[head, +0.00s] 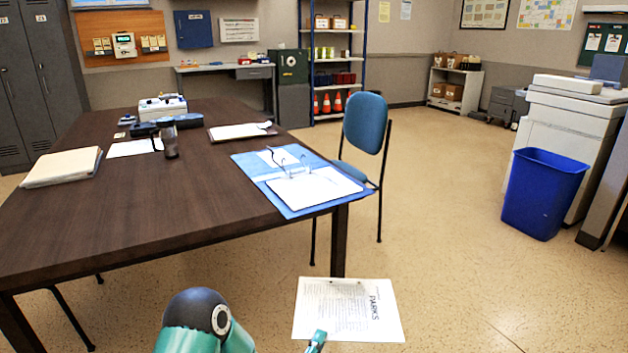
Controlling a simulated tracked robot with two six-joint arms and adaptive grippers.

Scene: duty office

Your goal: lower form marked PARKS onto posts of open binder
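The white form marked PARKS (347,308) hangs in front of the table's near right corner, roughly flat, with its heading turned sideways along the right. My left gripper (316,342) is at the form's near edge, at the bottom of the picture. It appears shut on that edge; only a teal fingertip shows. The blue open binder (247,162) lies on the table's right end, beyond the form and apart from it. Its curved metal posts (289,162) stand up open, with a white stack of sheets (314,187) on the near side. My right gripper is not in view.
The dark table (150,215) carries a clipboard (230,133), a dark tumbler (169,140), folders (62,167) and a white device (161,107). A blue chair (365,125) stands close behind the binder. A blue bin (542,195) is at right. Floor between is clear.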

